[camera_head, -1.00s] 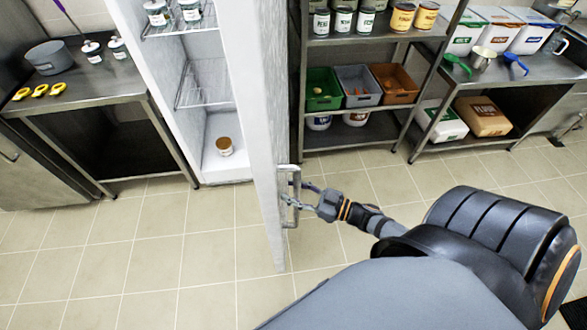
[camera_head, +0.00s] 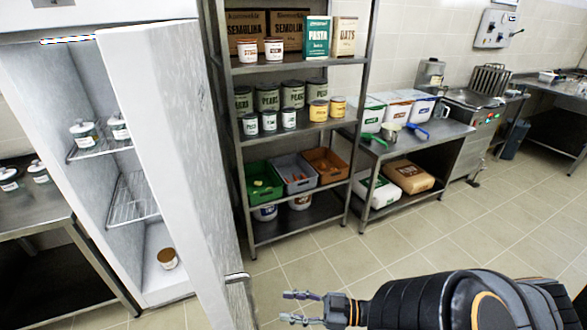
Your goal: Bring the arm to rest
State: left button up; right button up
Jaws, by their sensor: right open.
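My right gripper (camera_head: 300,307) is open and empty at the bottom of the view, its fingers pointing left. My right arm (camera_head: 440,302) comes in from the lower right. The white fridge door (camera_head: 165,140) stands open, and its handle (camera_head: 238,290) is at its lower right edge. The gripper is to the right of the handle, with a visible gap between them. The lower part of the handle is cut off by the frame. My left gripper is not in view.
The open fridge (camera_head: 50,110) holds jars on wire shelves and a brown-lidded jar (camera_head: 167,258) at the bottom. A metal shelf rack (camera_head: 300,222) stands behind the door, beside a steel table (camera_head: 440,133). The tiled floor (camera_head: 400,238) is clear in front of the table.

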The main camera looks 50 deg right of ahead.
jog(key=shift+s+d, duration=0.1)
jog(key=shift+s, duration=0.05)
dwell(0.4)
jog(key=s+d+f+m+g+h, duration=0.2)
jog(key=d+f+h, duration=0.2)
jog(key=f, duration=0.5)
jog(key=s+d+f+m+g+h, duration=0.15)
jog(key=d+f+h, duration=0.25)
jog(key=f, duration=0.6)
jog(key=s+d+f+m+g+h, duration=0.2)
jog(key=d+f+h, duration=0.25)
jog(key=f, duration=0.45)
jog(key=s+a+f+m+g+y, duration=0.1)
jog(key=s+a+f+g, duration=0.7)
jog(key=s+a+f, duration=0.6)
jog(key=shift+s+a+f, duration=0.2)
jog(key=shift+s+f, duration=0.3)
jog(key=shift+f, duration=0.1)
jog(key=shift+s, duration=0.1)
